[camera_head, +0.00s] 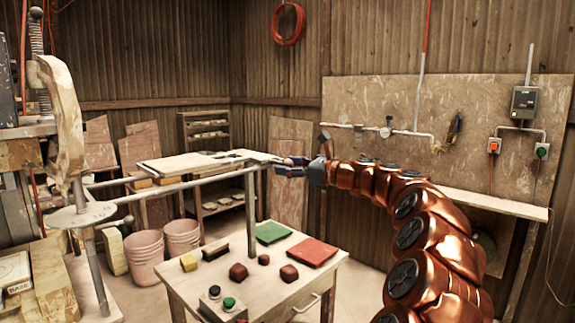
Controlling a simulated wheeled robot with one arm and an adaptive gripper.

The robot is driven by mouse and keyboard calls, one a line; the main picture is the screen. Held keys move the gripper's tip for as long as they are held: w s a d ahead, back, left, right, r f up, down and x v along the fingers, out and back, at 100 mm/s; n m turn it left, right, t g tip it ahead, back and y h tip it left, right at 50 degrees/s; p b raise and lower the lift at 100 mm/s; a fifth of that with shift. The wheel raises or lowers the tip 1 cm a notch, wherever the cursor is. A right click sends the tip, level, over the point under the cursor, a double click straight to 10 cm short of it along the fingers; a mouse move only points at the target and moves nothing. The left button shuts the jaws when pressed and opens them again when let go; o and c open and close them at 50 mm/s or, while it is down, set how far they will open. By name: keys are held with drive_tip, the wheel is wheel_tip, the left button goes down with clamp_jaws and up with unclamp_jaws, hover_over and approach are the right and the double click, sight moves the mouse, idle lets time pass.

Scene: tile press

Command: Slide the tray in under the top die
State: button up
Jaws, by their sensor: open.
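The tray (172,166) is a pale flat plate lying level on two long metal rails, out to the right of the press. My gripper (283,168) is open at the tray's right end, with its fingers pointing left. I cannot tell whether the fingers touch the tray's end. The press (68,130) stands at the far left, with a worn curved arm and a threaded post. The top die is not clearly visible; the press is partly cut off by the left picture edge.
A small table (240,255) below the rails holds a green cloth (272,232), a red cloth (312,252), several small blocks and a button box (222,304). Two buckets (144,256) and a shelf (204,132) stand behind. A pipe and switches line the right wall.

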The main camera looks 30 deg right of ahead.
drive_tip(key=shift+w+a, duration=0.15)
drive_tip(key=shift+w, duration=0.2)
drive_tip(key=shift+c, duration=0.2)
clamp_jaws()
